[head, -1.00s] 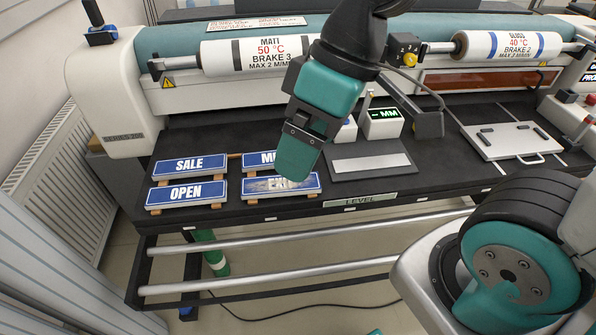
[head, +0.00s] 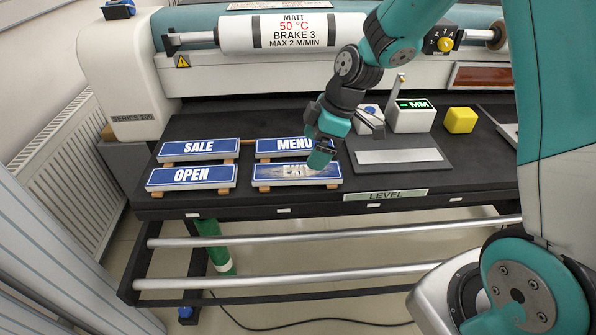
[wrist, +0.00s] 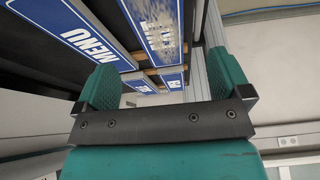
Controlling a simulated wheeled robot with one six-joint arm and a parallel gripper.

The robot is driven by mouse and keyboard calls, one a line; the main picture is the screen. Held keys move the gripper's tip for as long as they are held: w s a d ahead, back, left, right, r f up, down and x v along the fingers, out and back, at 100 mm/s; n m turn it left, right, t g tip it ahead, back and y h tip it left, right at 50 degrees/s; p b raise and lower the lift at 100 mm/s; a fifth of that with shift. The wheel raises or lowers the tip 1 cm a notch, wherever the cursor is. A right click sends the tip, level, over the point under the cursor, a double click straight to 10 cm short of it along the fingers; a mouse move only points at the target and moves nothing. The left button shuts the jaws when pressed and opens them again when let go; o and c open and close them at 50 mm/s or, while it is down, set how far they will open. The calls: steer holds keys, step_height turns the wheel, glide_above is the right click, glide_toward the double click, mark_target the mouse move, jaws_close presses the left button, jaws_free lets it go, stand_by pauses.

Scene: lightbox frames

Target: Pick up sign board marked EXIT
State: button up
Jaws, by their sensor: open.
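The EXIT sign board (head: 282,175) is a blue board with white letters and a pale, worn patch over its face. It lies on wooden strips at the front edge of the black table, below the MENU board (head: 285,147). My gripper (head: 322,157) is over the right part of the EXIT board and hides some of its lettering. In the wrist view my gripper (wrist: 166,82) is open, with its two teal fingers apart and nothing between them. The EXIT board (wrist: 152,30) shows beyond the fingers, with the MENU board (wrist: 85,35) to its left.
The SALE board (head: 198,149) and OPEN board (head: 190,177) lie to the left. A grey plate (head: 400,157) lies close on the right. A display box (head: 412,117) and a yellow block (head: 460,120) stand behind it. The roller machine (head: 290,32) runs along the back.

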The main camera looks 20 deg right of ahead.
mark_target(298, 170)
steer(key=shift+p+x, duration=0.55)
steer(key=shift+x, duration=2.95)
steer(key=shift+w+a+r, duration=0.1)
steer(key=shift+w, duration=0.05)
steer(key=c, duration=1)
steer(key=shift+c, duration=0.2)
